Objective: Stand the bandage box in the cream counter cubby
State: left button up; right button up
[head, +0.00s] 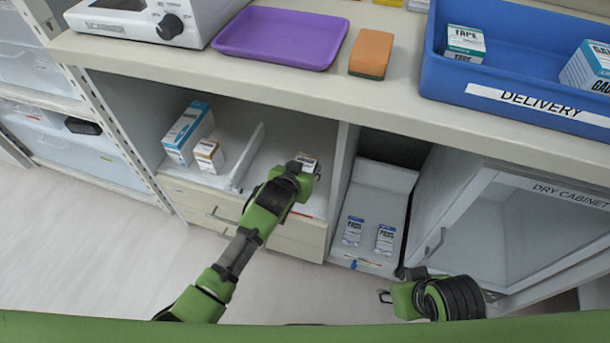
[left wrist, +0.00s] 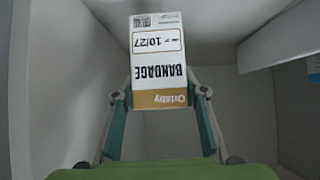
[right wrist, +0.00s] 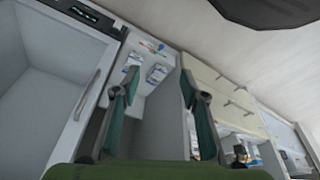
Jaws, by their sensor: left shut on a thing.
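The white and orange bandage box (head: 309,161) is held by my left gripper (head: 303,167) inside the counter cubby (head: 262,178), right of a low white divider. In the left wrist view the box (left wrist: 158,62) sits between the two fingertips (left wrist: 160,98), its printed face towards the camera, with pale walls around it. Whether its base touches the cubby floor cannot be told. My right gripper (head: 386,296) is low in front of the dry cabinet; in the right wrist view its fingers (right wrist: 160,82) are apart and empty.
Left of the divider (head: 248,157) stand a blue and white box (head: 187,133) and a small brown and white box (head: 208,156). A white bin (head: 367,210) with two pads boxes is to the right. The countertop (head: 330,92) overhangs the cubby; a blue delivery tray (head: 440,85) stands on it.

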pick_arm(q)
jog(key=shift+f+b, duration=0.3)
jog(key=shift+f, duration=1.05)
pick_arm(e)
jog(key=shift+s+r, duration=0.25)
jog(key=shift+r, duration=0.35)
pick_arm(q)
jog(key=shift+f, duration=0.2)
jog(key=o, duration=1.2)
jog(key=shift+o, duration=0.2)
pick_arm(e)
jog(key=shift+f, duration=0.1)
